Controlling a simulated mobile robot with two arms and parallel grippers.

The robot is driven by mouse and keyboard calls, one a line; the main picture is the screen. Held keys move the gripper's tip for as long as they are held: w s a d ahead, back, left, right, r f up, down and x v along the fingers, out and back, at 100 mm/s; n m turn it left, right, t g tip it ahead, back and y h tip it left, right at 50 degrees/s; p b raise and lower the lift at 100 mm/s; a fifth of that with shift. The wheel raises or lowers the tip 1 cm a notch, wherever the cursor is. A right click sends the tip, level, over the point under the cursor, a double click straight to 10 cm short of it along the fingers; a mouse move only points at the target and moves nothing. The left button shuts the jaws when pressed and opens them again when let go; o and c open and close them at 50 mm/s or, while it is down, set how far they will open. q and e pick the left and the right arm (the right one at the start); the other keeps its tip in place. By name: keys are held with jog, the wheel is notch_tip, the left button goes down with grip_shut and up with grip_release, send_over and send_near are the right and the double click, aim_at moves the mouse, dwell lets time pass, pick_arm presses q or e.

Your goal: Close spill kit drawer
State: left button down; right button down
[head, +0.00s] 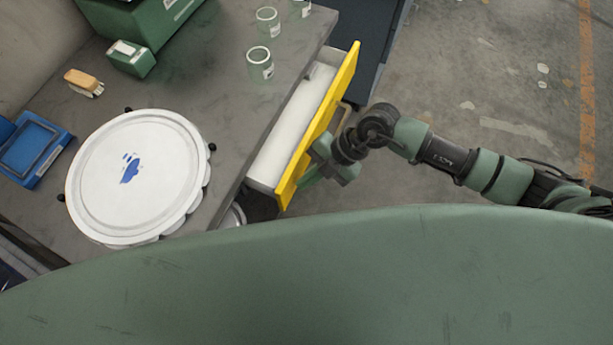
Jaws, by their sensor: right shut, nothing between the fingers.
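The spill kit drawer (295,128) stands open below the right edge of the bench, with a white inside and a yellow front panel (325,122). A handle shows on the outer side of the yellow front. My right gripper (312,178) is at the outer side of the yellow front, near its lower end, shut and empty. It looks close to the panel; I cannot tell whether it touches. My left gripper is not in view.
On the grey bench (205,85) are a large white round lid (140,175), a blue tray (32,150), a green box (140,20), a brush (83,80) and green-white cups (260,65). A dark platform (365,40) stands beyond the drawer. Floor to the right is clear.

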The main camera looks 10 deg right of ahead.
send_over(272, 174)
jog(key=shift+r, duration=0.1)
dwell(0.3)
